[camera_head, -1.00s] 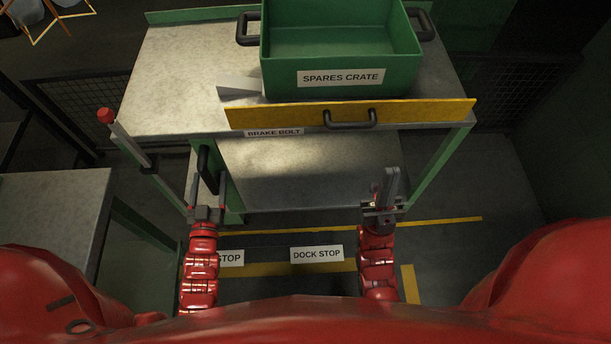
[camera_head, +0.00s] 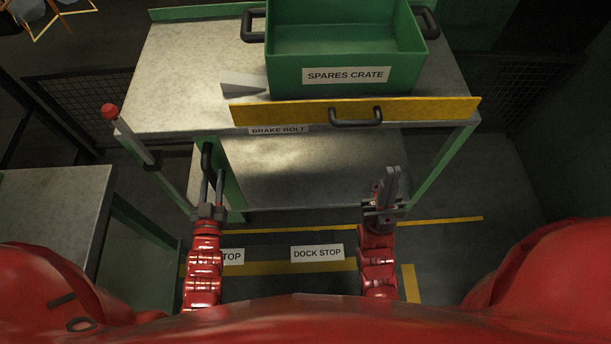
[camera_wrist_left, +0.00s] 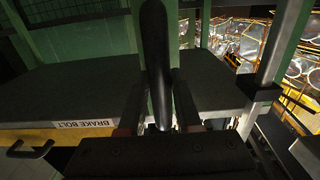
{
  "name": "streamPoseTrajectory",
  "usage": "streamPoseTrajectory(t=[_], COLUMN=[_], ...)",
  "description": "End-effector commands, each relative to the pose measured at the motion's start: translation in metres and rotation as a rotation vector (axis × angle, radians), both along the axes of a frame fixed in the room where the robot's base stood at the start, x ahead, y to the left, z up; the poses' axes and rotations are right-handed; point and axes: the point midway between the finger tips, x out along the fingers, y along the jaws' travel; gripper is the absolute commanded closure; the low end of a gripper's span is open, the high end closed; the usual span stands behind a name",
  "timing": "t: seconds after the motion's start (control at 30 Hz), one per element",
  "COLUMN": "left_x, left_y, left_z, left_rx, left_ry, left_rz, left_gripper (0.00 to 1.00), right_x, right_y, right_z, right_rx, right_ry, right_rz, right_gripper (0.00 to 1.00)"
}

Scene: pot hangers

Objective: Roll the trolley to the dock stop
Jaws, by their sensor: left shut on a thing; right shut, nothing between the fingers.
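The trolley (camera_head: 180,85) has a grey top, a lower shelf and green legs; it stands ahead of me. A black upright handle (camera_head: 207,158) is on its green left post. My left gripper (camera_head: 212,182) is shut on this handle. In the left wrist view, the handle (camera_wrist_left: 156,60) runs between the fingers. My right gripper (camera_head: 392,175) is shut and empty, in front of the trolley's lower shelf. A white DOCK STOP label (camera_head: 317,253) lies on the floor near yellow lines, between my arms. A second label (camera_head: 232,257) ending in "TOP" is partly hidden by my left arm.
A green spares crate (camera_head: 345,78) and a grey wedge (camera_head: 243,83) sit on the trolley top. A yellow front panel (camera_head: 420,110) has a black handle. A red-tipped lever (camera_head: 130,135) stands at the trolley's left corner. A grey table (camera_head: 50,205) is at left.

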Motion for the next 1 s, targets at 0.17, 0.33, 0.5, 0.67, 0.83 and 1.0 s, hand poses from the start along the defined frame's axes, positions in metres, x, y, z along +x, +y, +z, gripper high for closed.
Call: streamPoseTrajectory(t=[0.17,0.33,0.5,0.67,0.83,1.0], left_x=[-0.001,-0.001,-0.001,0.0,-0.001,0.0], left_y=[-0.02,-0.038,-0.053,-0.069,-0.086,-0.102], left_z=[-0.005,-0.005,-0.004,-0.001,0.0,0.0], left_rx=[-0.002,-0.004,-0.002,-0.003,-0.003,-0.001], left_ry=[0.0,0.001,0.0,0.0,0.004,0.007], left_rz=[-0.005,-0.006,-0.004,-0.004,-0.003,-0.002], left_gripper=[1.0,1.0,1.0,1.0,1.0,1.0], right_x=[0.0,0.0,0.0,0.0,0.0,0.0], right_y=[0.0,0.0,0.0,0.0,0.0,0.0], right_z=[-0.017,-0.027,-0.037,-0.034,-0.031,-0.021], right_rx=[0.0,0.0,0.0,0.0,0.0,0.0], right_ry=[0.0,0.0,0.0,0.0,0.0,0.0], right_rz=[0.0,0.0,0.0,0.0,0.0,0.0], right_gripper=[1.0,1.0,1.0,1.0,1.0,1.0])
